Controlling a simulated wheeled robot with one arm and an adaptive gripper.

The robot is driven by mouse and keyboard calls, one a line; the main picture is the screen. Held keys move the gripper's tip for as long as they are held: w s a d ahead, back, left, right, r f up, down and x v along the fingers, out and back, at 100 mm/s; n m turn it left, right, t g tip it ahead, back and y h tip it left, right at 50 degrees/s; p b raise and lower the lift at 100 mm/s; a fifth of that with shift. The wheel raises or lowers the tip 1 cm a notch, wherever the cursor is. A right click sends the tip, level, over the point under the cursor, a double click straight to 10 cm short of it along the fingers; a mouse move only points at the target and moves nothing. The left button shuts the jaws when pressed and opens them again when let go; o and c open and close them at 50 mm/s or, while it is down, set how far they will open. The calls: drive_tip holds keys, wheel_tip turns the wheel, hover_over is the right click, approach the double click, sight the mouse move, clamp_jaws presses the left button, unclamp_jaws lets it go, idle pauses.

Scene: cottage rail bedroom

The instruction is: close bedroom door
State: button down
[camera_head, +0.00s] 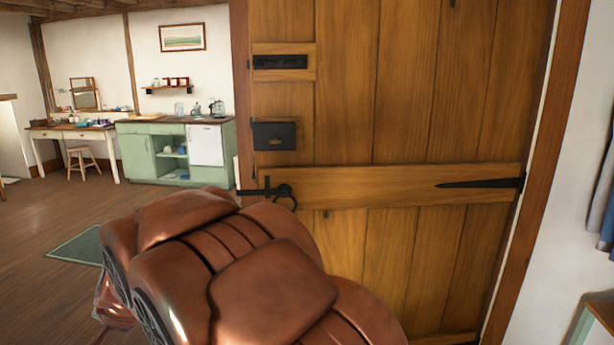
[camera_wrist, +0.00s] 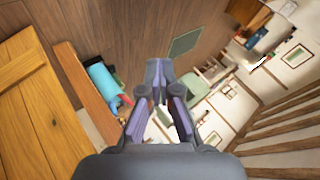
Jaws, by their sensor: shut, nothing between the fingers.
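The wooden plank bedroom door (camera_head: 400,110) fills the middle and right of the head view, with black strap hinge (camera_head: 480,184) at its right side. A black ring latch (camera_head: 285,191) sits near its left edge, beside a dark timber post (camera_head: 240,90). I cannot tell whether the door is fully seated against the post. My copper-brown arm covers the door's lower left. In the wrist view, my gripper (camera_wrist: 158,72) is shut and empty, with its tips over the floor. Yellow-brown planks, apparently the door (camera_wrist: 35,110), stand to its left, apart from the fingers.
Left of the post, the room shows a green cabinet (camera_head: 145,150), a desk (camera_head: 70,133), a stool (camera_head: 87,160) and a green rug (camera_head: 80,246) on open wooden floor. Blue clothes (camera_head: 605,200) hang at the right wall. A blue object (camera_wrist: 103,80) lies left of my gripper.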

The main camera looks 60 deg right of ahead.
drive_tip(key=w+d+r+m+t+h+p, duration=0.1)
drive_tip(key=w+d+r+m+h, duration=0.35)
drive_tip(key=d, duration=0.55)
drive_tip(key=m+g+h+p, duration=0.4)
drive_tip(key=m+g+h, duration=0.9)
drive_tip(key=m, duration=0.7)
approach(321, 176)
drive_tip(key=d+p, duration=0.1)
drive_tip(key=s+d+p, duration=0.1)
drive_tip(key=d+p, duration=0.1)
drive_tip(key=p, duration=0.1)
drive_tip(key=shift+s+d+r+m+y, duration=0.2)
drive_tip(key=shift+s+r+m+y, duration=0.05)
drive_tip(key=shift+s, duration=0.05)
drive_tip(key=shift+w+d, duration=0.45)
drive_tip(key=shift+d, duration=0.1)
drive_tip(key=shift+f, duration=0.1)
